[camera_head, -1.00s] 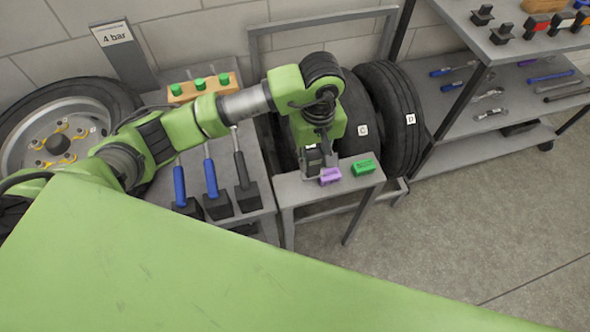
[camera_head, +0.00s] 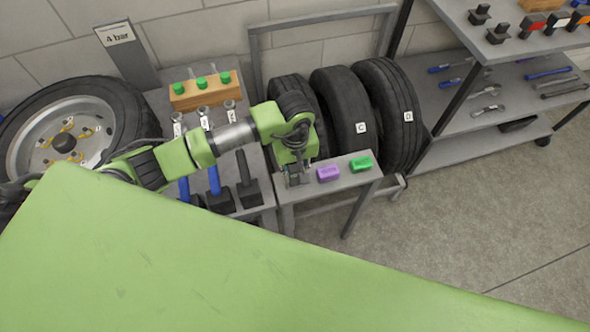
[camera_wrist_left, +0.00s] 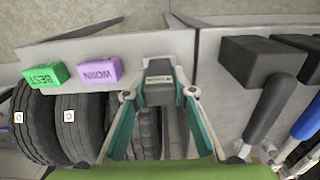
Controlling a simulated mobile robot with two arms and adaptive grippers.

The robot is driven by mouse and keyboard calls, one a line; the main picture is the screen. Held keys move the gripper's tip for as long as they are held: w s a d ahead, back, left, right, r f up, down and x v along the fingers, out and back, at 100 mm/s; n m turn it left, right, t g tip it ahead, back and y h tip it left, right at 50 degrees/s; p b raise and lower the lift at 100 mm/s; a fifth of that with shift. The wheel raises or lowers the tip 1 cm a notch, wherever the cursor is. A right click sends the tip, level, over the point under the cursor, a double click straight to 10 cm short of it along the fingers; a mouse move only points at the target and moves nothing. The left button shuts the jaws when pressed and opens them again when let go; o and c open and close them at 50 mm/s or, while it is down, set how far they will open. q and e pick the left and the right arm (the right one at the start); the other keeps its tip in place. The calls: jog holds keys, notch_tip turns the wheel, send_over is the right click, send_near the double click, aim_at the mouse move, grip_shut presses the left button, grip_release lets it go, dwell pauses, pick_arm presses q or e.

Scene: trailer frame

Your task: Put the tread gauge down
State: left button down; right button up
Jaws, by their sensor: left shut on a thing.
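My left gripper (camera_head: 296,180) is over the left end of the small grey bench (camera_head: 346,181), left of the purple block. In the left wrist view its fingers (camera_wrist_left: 159,92) are closed on a dark grey block with a small pale label, which I take to be the tread gauge (camera_wrist_left: 159,93). I cannot tell whether the gauge touches the bench top. The purple block (camera_head: 328,173), marked WORN in the wrist view (camera_wrist_left: 99,72), and the green block (camera_head: 361,164), marked BEST there (camera_wrist_left: 45,75), lie on the bench. My right gripper is not in view.
Tyres (camera_head: 392,115) stand upright in a rack behind the bench. Mallet-like tools with blue and black handles (camera_head: 248,192) stand on the grey table to the left. A tool shelf (camera_head: 480,120) is at the right. Bare bench top shows between gripper and purple block.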

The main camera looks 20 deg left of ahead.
pick_arm(q)
jog(key=shift+f, duration=0.2)
jog(key=c, duration=1.7)
grip_release()
jog(key=shift+r, duration=0.1)
jog(key=shift+r, duration=0.55)
notch_tip(320, 180, up, 11)
jog(key=b, duration=0.2)
jog(key=shift+r+b, duration=0.1)
jog(key=shift+b, duration=0.25)
jog(key=shift+s, duration=0.1)
